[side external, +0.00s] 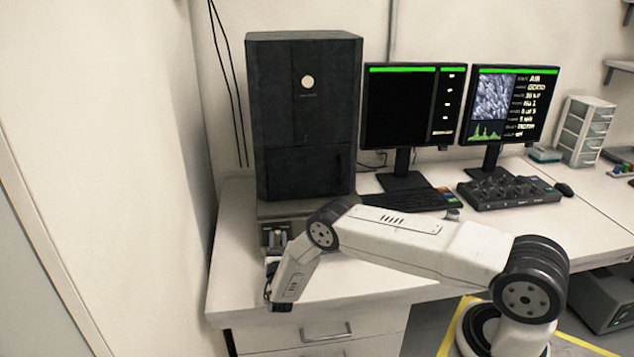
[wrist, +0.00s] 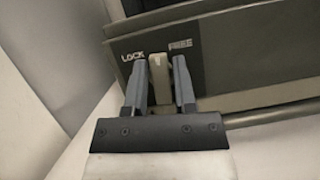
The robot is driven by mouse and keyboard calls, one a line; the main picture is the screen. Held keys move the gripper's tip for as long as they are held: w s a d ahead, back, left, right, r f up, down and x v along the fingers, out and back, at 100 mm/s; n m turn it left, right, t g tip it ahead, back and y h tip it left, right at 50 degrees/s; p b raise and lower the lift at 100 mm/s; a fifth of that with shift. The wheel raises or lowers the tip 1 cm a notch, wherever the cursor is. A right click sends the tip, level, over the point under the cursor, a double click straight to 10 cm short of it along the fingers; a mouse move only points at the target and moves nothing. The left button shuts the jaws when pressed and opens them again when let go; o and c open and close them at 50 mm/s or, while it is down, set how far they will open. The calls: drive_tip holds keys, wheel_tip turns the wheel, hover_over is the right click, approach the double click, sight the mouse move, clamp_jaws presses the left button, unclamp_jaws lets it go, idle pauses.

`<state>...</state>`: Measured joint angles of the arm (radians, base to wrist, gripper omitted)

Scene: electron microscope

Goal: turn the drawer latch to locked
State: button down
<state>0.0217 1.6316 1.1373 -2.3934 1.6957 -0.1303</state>
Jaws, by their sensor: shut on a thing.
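The drawer latch (wrist: 159,76) is a small beige lever on a dark panel (wrist: 210,62) at the base of the black microscope cabinet (side external: 303,120). The panel carries the word LOCK to the left of the latch and FREE to its right. The latch stands about upright in the wrist view, between the two words. My gripper (wrist: 159,78) has its two grey fingers on either side of the latch and is shut on it.
The white bench (side external: 380,283) carries two monitors (side external: 415,105), a keyboard, a control panel (side external: 508,192) and a mouse. A wall stands close on the left. Bench drawers (side external: 325,331) are below. The bench top right of the cabinet's base has some free room.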

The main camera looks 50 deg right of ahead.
drive_tip(key=n+t+y, duration=0.1)
drive_tip(key=n, duration=0.2)
drive_tip(key=n+t+y, duration=0.1)
drive_tip(key=n, duration=0.2)
drive_tip(key=n+t+y, duration=0.1)
drive_tip(key=n+y, duration=0.1)
drive_tip(key=n, duration=0.1)
drive_tip(key=shift+w+a+n, duration=0.1)
drive_tip(key=shift+a+n, duration=0.05)
drive_tip(key=shift+n, duration=0.15)
drive_tip(key=shift+f+n+y, duration=0.1)
drive_tip(key=shift+n+y, duration=0.5)
drive_tip(key=shift+n, duration=0.75)
drive_tip(key=shift+f+n+y, duration=0.1)
drive_tip(key=shift+n+y, duration=0.5)
drive_tip(key=shift+n, duration=0.75)
drive_tip(key=shift+t, duration=0.3)
drive_tip(key=shift+c, duration=2.4)
unclamp_jaws()
drive_tip(key=shift+a, duration=0.1)
drive_tip(key=shift+v, duration=3.85)
